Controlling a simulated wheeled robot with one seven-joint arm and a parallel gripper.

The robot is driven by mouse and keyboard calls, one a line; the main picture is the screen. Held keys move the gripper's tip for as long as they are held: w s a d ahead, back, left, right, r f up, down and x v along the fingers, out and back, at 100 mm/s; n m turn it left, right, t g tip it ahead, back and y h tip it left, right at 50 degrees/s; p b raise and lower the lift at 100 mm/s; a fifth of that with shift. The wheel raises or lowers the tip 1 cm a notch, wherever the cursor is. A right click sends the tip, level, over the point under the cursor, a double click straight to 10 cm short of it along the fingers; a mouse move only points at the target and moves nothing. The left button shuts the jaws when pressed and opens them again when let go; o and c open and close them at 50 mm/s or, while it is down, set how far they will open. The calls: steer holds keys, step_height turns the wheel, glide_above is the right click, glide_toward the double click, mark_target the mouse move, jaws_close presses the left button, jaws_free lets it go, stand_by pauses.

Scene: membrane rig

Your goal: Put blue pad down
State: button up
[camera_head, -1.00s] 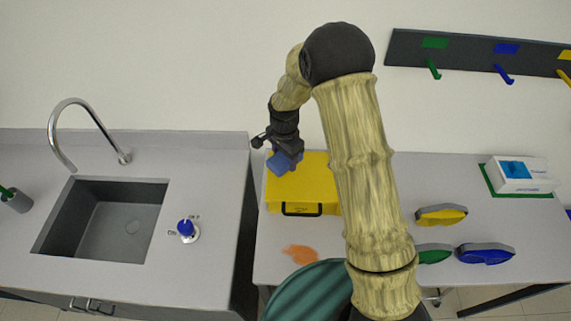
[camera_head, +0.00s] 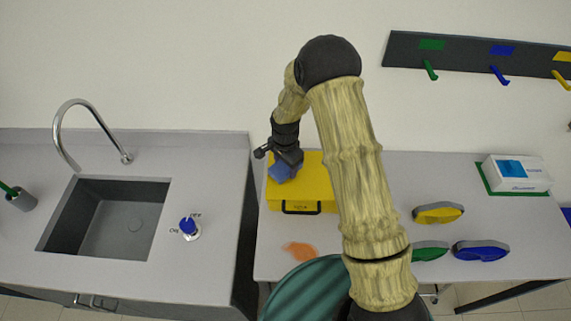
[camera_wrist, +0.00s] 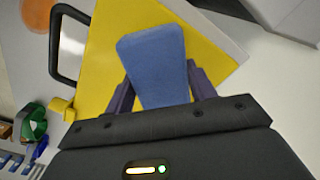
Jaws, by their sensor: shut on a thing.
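The blue pad (camera_wrist: 155,68) is between the two fingers of my gripper (camera_wrist: 160,85) in the wrist view, and the fingers are shut on it. In the head view my gripper (camera_head: 286,165) points down with the blue pad (camera_head: 281,174) over the back left part of the yellow case (camera_head: 322,189). The yellow case also shows behind the pad in the wrist view (camera_wrist: 105,63). I cannot tell whether the pad touches the case top.
An orange stain (camera_head: 299,249) lies on the table in front of the case. Yellow (camera_head: 438,212), green (camera_head: 429,250) and blue (camera_head: 481,250) handled things and a white box (camera_head: 515,173) stand to the right. A sink (camera_head: 105,217) is on the left counter.

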mark_target(285, 165)
steer(key=shift+f+b, duration=0.3)
steer(key=shift+f, duration=0.15)
steer(key=shift+f, duration=0.2)
steer(key=o, duration=1.1)
steer(key=shift+w, duration=0.1)
steer(key=shift+r, duration=0.1)
steer(key=shift+r+p, duration=0.4)
steer(key=shift+r, duration=0.15)
step_height(285, 165, up, 12)
steer(key=b, duration=0.3)
steer(key=shift+b, duration=0.4)
